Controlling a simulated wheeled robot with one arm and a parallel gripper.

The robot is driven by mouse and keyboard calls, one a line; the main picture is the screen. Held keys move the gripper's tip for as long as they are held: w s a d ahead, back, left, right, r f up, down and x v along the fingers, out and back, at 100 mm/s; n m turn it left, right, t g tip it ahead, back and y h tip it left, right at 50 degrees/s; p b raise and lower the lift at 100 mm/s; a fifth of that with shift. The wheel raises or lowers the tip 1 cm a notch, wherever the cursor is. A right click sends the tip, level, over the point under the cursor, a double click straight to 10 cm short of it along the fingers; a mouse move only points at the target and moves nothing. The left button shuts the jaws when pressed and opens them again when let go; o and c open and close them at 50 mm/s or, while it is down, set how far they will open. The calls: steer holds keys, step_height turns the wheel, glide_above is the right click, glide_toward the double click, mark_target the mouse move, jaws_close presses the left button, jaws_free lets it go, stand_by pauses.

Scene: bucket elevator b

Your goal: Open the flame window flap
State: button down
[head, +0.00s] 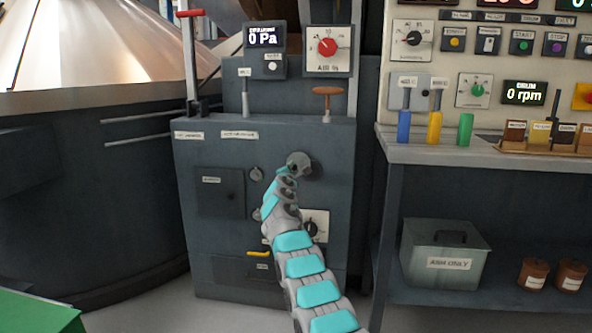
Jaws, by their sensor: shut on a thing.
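The grey burner cabinet (228,152) stands in the middle of the head view. A small round dark fitting, which appears to be the flame window flap (316,170), is on its upper right front. My gripper (297,163) is at this fitting, at the end of my teal and grey arm reaching up from the bottom. It is shut on the flap; the fingers are small and cover part of it. I cannot tell how far the flap is turned.
A square door (220,193) and a dial (315,227) flank my arm on the cabinet front. A red-handled lever (190,60) rises at the upper left. A workbench (440,152) with colored handles stands at right, a grey lidded box (445,262) below.

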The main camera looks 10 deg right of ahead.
steer(key=shift+w+a+r+m+p, duration=0.1)
steer(key=shift+a+r+m+p, duration=0.05)
steer(key=shift+r+m+p, duration=0.8)
steer(key=shift+a+r+m+p, duration=0.15)
steer(key=shift+r+m+p, duration=0.35)
steer(key=shift+m, duration=0.75)
steer(key=shift+f, duration=0.1)
steer(key=c, duration=0.7)
jaws_free()
steer(key=shift+o, duration=0.2)
steer(key=shift+f, duration=0.1)
